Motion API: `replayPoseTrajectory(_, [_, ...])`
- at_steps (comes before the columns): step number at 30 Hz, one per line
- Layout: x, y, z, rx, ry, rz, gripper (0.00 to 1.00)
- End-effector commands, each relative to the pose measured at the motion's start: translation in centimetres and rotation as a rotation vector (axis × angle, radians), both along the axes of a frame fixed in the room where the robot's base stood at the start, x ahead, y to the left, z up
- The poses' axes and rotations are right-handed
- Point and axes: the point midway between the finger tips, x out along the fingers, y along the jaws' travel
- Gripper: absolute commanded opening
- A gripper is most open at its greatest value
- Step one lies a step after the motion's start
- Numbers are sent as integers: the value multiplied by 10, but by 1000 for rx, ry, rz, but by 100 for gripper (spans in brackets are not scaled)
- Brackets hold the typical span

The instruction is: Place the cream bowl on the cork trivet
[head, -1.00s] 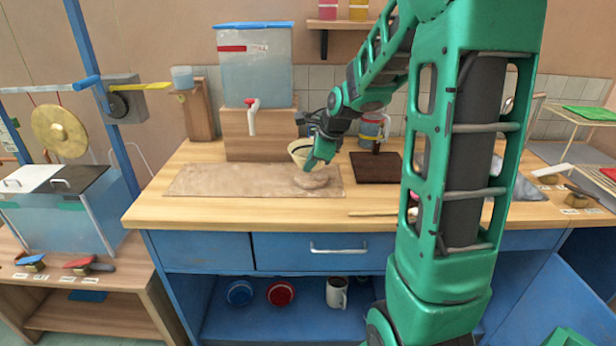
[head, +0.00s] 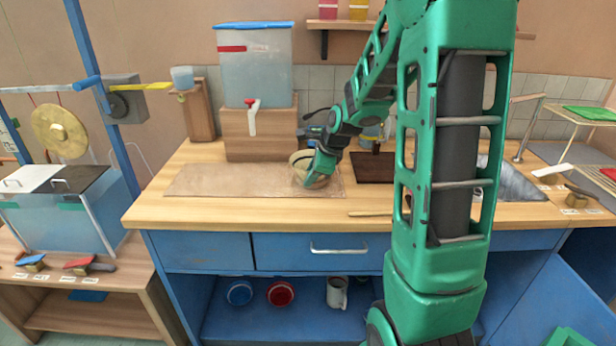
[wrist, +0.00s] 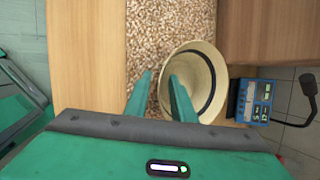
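The cream bowl (head: 300,166) stands low over the right end of the brown mat in the head view, partly hidden by my gripper. In the wrist view the bowl (wrist: 206,68) shows its round rim and a dark band inside. My gripper (wrist: 160,75) is open, with one finger inside the bowl and the other outside, a visible gap between them across the near wall. In the head view my gripper (head: 316,178) points down at the bowl's right side. I cannot make out the cork trivet now; the bowl and gripper cover its spot. Contact beneath the bowl is hidden.
The speckled mat (head: 220,181) lies along the wooden counter (head: 200,212). A water dispenser (head: 255,70) on a wooden block (head: 250,148) stands behind. A blue device (wrist: 255,100) sits close beyond the bowl. A dark board (head: 372,168) lies to the right.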

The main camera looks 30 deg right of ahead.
Motion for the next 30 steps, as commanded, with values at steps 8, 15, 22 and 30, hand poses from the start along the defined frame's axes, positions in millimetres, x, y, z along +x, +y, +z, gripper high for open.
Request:
replayPoseTrajectory(8, [-9, -1, 17, -1, -4, -1, 23])
replayPoseTrajectory(15, [-31, -1, 54, -2, -5, 0, 23])
replayPoseTrajectory(22, [-52, -2, 85, -2, -4, 0, 23])
replayPoseTrajectory(30, [-65, -1, 102, -10, 4, 12, 23])
